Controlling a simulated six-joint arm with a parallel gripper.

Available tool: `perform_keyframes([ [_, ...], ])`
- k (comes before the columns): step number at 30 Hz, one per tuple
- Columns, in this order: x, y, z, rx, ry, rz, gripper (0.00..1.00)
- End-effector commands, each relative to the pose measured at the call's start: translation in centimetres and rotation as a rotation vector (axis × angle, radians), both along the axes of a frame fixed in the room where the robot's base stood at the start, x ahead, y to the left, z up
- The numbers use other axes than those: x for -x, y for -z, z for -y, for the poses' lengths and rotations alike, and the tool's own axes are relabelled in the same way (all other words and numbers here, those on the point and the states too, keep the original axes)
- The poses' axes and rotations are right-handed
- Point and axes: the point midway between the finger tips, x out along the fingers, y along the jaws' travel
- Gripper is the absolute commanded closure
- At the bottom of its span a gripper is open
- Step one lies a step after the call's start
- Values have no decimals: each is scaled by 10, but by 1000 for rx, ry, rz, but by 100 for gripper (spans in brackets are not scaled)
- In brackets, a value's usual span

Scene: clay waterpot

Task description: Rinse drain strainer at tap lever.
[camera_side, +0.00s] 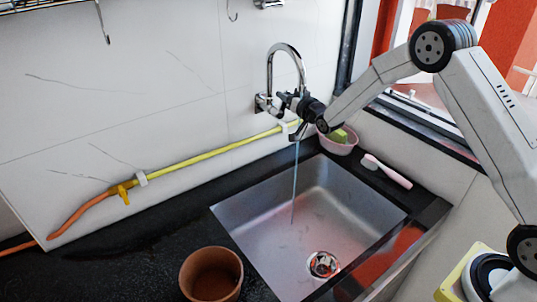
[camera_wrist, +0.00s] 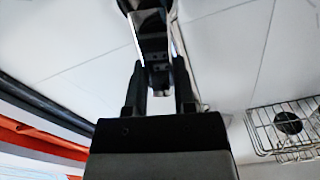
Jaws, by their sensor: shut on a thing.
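The chrome tap (camera_side: 285,50) is fixed to the wall above the sink, and a thin stream of water (camera_side: 294,185) runs from its spout into the basin. The drain strainer (camera_side: 323,264) sits in the drain at the bottom of the grey sink. My gripper (camera_side: 287,99) is at the tap body, shut on the tap lever, which is mostly hidden by the fingers in the side view. In the wrist view my gripper (camera_wrist: 160,88) has its two dark fingers either side of a dark and chrome part of the tap.
A clay pot (camera_side: 205,273) stands on the black counter left of the sink (camera_side: 255,200). A pink bowl with a sponge (camera_side: 340,146) and a pink-handled brush (camera_side: 388,172) lie behind it. A yellow hose (camera_side: 210,152) runs along the wall. A wire rack (camera_wrist: 285,128) hangs on the wall.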

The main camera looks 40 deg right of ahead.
Motion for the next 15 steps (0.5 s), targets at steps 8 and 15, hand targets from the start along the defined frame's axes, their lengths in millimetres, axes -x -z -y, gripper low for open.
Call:
perform_keyframes([
  [8,0,0,3,-48,1,3,100],
  [15,-1,0,3,-46,1,3,49],
])
